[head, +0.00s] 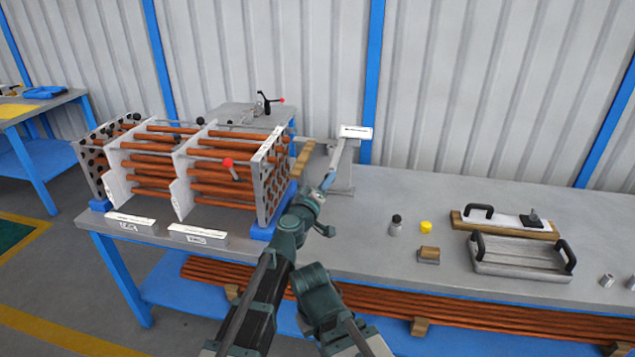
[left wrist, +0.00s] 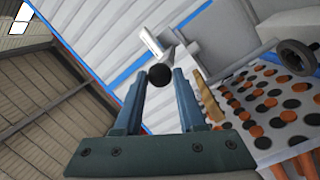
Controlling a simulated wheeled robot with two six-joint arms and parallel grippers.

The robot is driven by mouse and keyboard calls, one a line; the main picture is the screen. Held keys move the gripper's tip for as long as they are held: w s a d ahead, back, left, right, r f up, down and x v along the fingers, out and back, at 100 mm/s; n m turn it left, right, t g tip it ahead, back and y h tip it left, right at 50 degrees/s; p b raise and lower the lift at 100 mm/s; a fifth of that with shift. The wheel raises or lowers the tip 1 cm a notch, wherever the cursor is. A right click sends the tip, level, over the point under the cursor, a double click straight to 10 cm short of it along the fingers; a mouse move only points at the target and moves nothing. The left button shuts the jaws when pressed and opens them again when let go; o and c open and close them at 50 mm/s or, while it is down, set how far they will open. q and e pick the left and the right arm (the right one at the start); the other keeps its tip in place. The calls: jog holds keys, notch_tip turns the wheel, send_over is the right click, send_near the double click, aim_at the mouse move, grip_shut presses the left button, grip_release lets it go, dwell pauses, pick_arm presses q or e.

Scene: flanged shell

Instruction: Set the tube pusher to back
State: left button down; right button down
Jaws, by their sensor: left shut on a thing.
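The tube pusher (head: 341,172) seems to be the grey stand on the bench right of the tube bundle, with a pale arm under a white label (head: 356,132); I cannot read the label. A round black knob (left wrist: 160,75) shows in the left wrist view in front of a pale bar (left wrist: 151,41). My left gripper (head: 327,183) reaches the stand's near side. Its two fingers (left wrist: 158,88) are closed on the black knob. The knob is hidden by the gripper in the head view. My right gripper is not in view.
The tube bundle (head: 213,160) with its perforated end plate (head: 270,185) stands close left of my left gripper. A small bottle (head: 396,226), yellow piece (head: 426,227) and handled tray (head: 521,258) lie to the right.

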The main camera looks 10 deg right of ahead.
pick_arm(q)
jog(key=shift+s+d, duration=0.15)
jog(key=shift+d, duration=0.1)
jog(key=c, duration=0.5)
grip_release()
jog(key=shift+d, duration=0.1)
jog(key=v, duration=1.3)
jog(key=shift+s+a, duration=0.3)
